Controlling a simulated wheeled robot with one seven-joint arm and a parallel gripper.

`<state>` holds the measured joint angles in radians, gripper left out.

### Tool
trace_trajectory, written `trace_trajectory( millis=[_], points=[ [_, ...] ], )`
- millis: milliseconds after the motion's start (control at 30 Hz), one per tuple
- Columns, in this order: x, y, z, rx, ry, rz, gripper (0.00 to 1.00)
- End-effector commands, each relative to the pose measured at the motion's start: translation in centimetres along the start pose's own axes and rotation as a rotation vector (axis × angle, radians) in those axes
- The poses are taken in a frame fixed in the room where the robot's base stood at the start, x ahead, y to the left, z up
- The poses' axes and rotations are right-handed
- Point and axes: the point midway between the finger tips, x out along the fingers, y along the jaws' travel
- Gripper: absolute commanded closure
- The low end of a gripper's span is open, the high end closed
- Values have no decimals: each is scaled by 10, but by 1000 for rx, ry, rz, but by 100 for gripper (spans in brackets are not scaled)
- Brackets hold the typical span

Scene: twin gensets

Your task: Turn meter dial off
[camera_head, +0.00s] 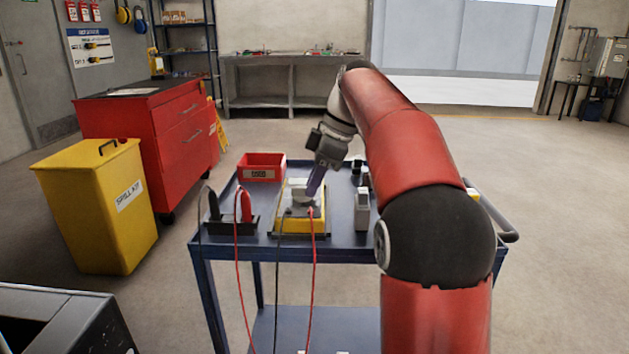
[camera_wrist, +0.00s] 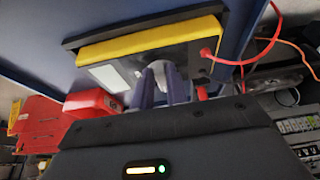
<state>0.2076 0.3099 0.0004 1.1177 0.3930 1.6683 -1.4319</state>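The yellow meter (camera_head: 301,226) with a grey face lies on the blue cart, and its yellow side shows in the wrist view (camera_wrist: 150,52). Its pale round dial (camera_head: 299,194) is in the middle of the face. My gripper (camera_head: 312,192) points down at the dial with its purple fingers. In the wrist view my gripper (camera_wrist: 164,80) has its two fingers at either side of the dial (camera_wrist: 164,68), with a narrow gap between them. The fingers partly hide the dial, so its pointer setting and finger contact cannot be told.
Red and black leads (camera_head: 314,260) run from the meter over the cart's (camera_head: 348,238) front edge. A probe holder (camera_head: 232,222) stands left, a red bin (camera_head: 262,167) behind, and a small grey device (camera_head: 362,210) right. A yellow spill-kit bin (camera_head: 95,205) stands left of the cart.

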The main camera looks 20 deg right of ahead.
Motion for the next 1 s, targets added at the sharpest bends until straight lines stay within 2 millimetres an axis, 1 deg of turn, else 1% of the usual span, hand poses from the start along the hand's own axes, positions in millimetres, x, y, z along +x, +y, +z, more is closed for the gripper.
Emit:
trace_trajectory(
  millis=[33, 133, 367, 467, 567, 800, 1000],
  points=[
    [0, 0, 0, 0, 0, 0, 78],
    [0, 0, 0, 0, 0, 0, 65],
    [0, 0, 0, 1, 0, 0, 65],
    [-3, 0, 0, 1, 0, 1, 65],
    [-13, 1, 0, 1, 0, 4, 65],
    [-52, 1, 1, 1, 0, 4, 65],
    [-71, 1, 0, 1, 0, 2, 65]
  ],
)
